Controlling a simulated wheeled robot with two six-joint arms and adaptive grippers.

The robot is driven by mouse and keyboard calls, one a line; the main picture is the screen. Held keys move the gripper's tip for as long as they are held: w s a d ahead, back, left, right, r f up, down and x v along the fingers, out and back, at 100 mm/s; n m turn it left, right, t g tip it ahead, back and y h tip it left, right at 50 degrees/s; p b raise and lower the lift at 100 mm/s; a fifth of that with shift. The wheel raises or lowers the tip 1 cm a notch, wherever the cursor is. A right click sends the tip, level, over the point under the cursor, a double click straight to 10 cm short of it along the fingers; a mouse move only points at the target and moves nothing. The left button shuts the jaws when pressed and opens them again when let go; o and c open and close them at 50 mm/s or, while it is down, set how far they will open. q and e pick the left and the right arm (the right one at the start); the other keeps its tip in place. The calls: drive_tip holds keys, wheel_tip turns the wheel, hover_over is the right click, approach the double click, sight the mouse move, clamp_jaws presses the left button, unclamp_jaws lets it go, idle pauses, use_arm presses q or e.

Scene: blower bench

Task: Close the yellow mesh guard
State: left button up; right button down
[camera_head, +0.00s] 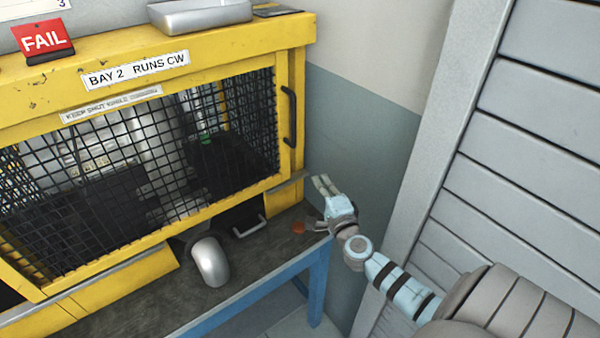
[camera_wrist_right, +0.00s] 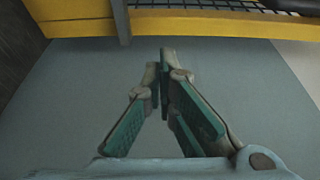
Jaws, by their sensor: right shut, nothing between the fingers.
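The yellow mesh guard (camera_head: 279,166) is a yellow frame with black wire mesh on the front of the yellow housing, in the head view. It looks near the housing front, but I cannot tell whether it is fully closed. A black handle (camera_head: 289,115) is upright at its right side. My right gripper (camera_head: 322,185) is shut and empty, just right of the guard's lower right corner and apart from the handle. In the right wrist view its fingertips (camera_wrist_right: 160,60) point toward a yellow edge (camera_wrist_right: 200,24) with mesh above. My left gripper is out of view.
A silver rounded object (camera_head: 209,262) and a metal loop handle (camera_head: 250,226) are below the guard at the bench (camera_head: 262,272). A small orange item (camera_head: 299,227) lies near my right gripper. A slatted grey panel (camera_head: 530,130) stands right. A silver tray (camera_head: 200,15) sits on the housing.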

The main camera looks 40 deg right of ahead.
sight(297, 160)
drive_tip(key=w+b, duration=0.1)
drive_tip(key=w, duration=0.7)
drive_tip(key=shift+w+a, duration=0.15)
drive_tip(key=shift+w, duration=0.05)
drive_tip(key=shift+s+a, duration=0.1)
drive_tip(key=shift+a, duration=0.2)
drive_tip(key=shift+f, duration=0.1)
